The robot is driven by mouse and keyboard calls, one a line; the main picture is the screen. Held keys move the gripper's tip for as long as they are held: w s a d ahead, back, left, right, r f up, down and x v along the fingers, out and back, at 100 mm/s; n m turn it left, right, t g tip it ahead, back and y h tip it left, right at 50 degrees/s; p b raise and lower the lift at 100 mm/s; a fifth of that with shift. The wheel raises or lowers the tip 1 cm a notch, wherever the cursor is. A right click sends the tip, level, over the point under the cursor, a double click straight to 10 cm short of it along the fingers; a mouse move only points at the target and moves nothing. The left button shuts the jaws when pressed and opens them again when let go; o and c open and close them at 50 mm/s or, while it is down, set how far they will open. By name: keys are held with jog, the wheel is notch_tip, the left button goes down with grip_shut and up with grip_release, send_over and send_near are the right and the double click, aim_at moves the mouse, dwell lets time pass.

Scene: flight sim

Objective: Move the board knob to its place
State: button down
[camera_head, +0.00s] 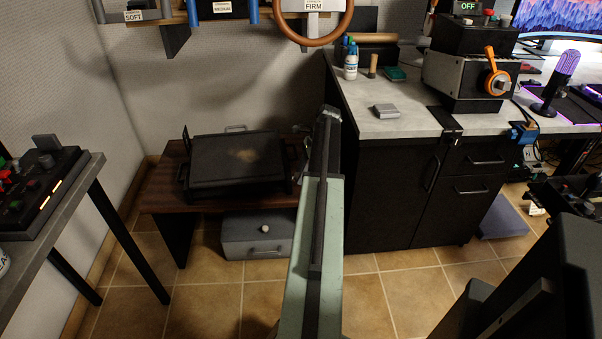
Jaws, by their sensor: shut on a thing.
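I cannot tell for sure which thing is the board knob. A dark control board (42,193) on the left table carries red, green and grey knobs and glowing orange strips. Another dark board with small knobs (570,198) shows at the right edge. My pale green arm link with a black rail runs up the middle of the view and ends in a dark joint. My gripper is not clearly visible beyond that joint, and anything it holds is hidden behind the arm.
A black griddle (238,160) stands on a low brown bench (160,190). A grey box (258,238) with a pale knob lies under it. The grey worktop (420,122) holds a bottle (350,66), a small grey block (386,111) and an orange-levered machine (460,80). Tiled floor is open left of centre.

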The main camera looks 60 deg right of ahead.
jog(key=shift+s+a+f+t+h, duration=0.15)
jog(key=shift+a+t+h, duration=0.1)
jog(key=shift+t+h, duration=0.2)
jog(key=shift+s+a+t+h, duration=0.15)
jog(key=shift+a+t+h, duration=0.05)
jog(key=shift+t+h, duration=0.2)
jog(key=shift+a+f+n+t+h+b, duration=0.15)
jog(key=shift+n+t+h+b, duration=0.35)
jog(key=shift+t+h+b, duration=0.4)
jog(key=shift+s+t+h+b, duration=0.1)
jog(key=shift+t+h+b, duration=0.25)
jog(key=shift+h+b, duration=0.45)
jog(key=shift+n+t+h+b, duration=0.3)
jog(key=shift+t+b, duration=0.1)
jog(key=shift+b, duration=0.15)
jog(key=c, duration=0.9)
grip_release()
jog(key=shift+c, duration=0.2)
